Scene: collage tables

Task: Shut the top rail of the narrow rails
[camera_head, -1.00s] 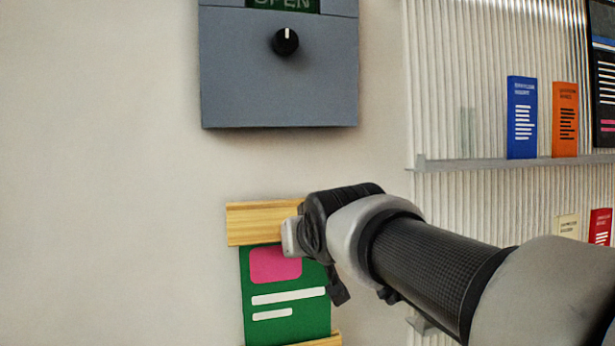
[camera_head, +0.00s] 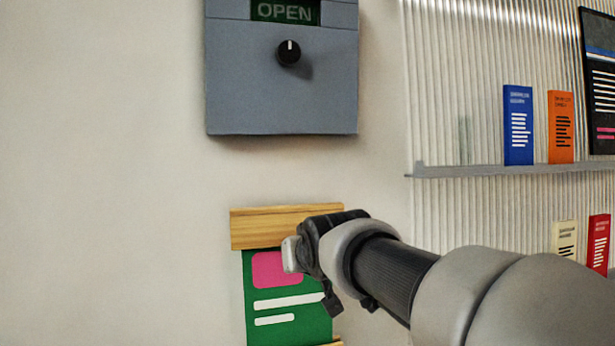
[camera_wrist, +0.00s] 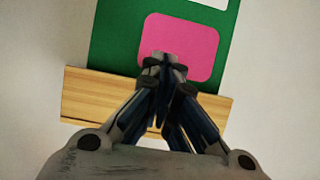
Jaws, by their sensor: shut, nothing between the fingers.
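The top rail (camera_head: 270,225) is a light wooden bar on the wall, in the lower middle of the head view. A green poster (camera_head: 262,300) with a pink block and white bars hangs directly below it. A bottom wooden rail (camera_head: 333,343) shows only as a sliver at the lower picture edge. My gripper (camera_head: 289,254) is shut and empty, in front of the poster's pink block just below the top rail. In the wrist view the top rail (camera_wrist: 95,98) runs behind my fingers, and the fingertips overlap the pink block. Whether they touch it I cannot tell.
A grey box (camera_head: 245,85) with an OPEN display and a black knob (camera_head: 289,52) is on the wall above. To the right, a ribbed panel carries a shelf (camera_head: 460,171) with blue and orange booklets. The wall at left is bare.

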